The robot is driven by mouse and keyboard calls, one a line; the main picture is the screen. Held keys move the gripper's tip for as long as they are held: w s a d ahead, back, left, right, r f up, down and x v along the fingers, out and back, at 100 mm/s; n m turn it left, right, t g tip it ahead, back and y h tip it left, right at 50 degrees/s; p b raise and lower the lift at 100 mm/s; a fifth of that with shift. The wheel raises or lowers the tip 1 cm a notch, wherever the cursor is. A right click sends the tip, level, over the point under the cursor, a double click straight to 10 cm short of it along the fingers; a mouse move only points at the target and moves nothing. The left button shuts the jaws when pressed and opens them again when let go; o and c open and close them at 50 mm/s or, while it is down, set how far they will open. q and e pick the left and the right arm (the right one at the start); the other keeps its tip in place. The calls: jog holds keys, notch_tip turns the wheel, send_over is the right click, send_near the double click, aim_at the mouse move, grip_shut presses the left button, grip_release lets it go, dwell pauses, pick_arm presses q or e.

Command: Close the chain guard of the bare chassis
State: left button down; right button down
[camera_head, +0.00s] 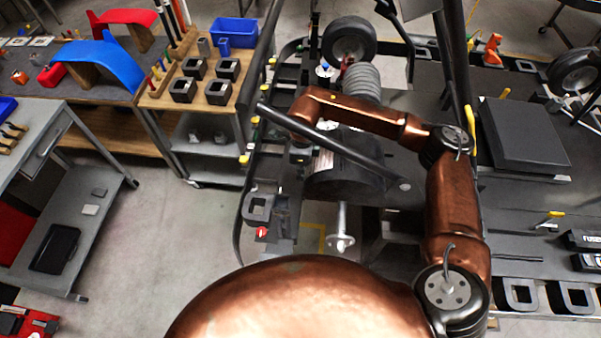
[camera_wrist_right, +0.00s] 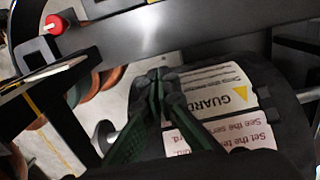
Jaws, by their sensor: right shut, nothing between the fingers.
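The chain guard (camera_head: 350,180) is a dark rounded cover on the bare chassis, left of centre on its frame (camera_head: 243,215). In the right wrist view the guard (camera_wrist_right: 290,120) shows white labels, one reading "GUARD" with a yellow warning triangle. My right gripper (camera_head: 299,153) is at the guard's left end, mostly hidden by my own wrist in the head view. In the right wrist view its dark green fingers (camera_wrist_right: 160,78) are together and empty, in front of the labels. Whether they touch the guard I cannot tell. My left gripper is not in view.
A black bar crosses above the guard. A silver axle end (camera_head: 342,240) sticks out below it. A wheel (camera_head: 349,40) stands at the back. A wooden-topped trolley (camera_head: 155,100) with dark blocks and a grey cart (camera_head: 75,190) stand left, with clear floor between.

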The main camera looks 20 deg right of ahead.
notch_tip(320, 180, up, 12)
jog(key=shift+d, duration=0.15)
dwell(0.3)
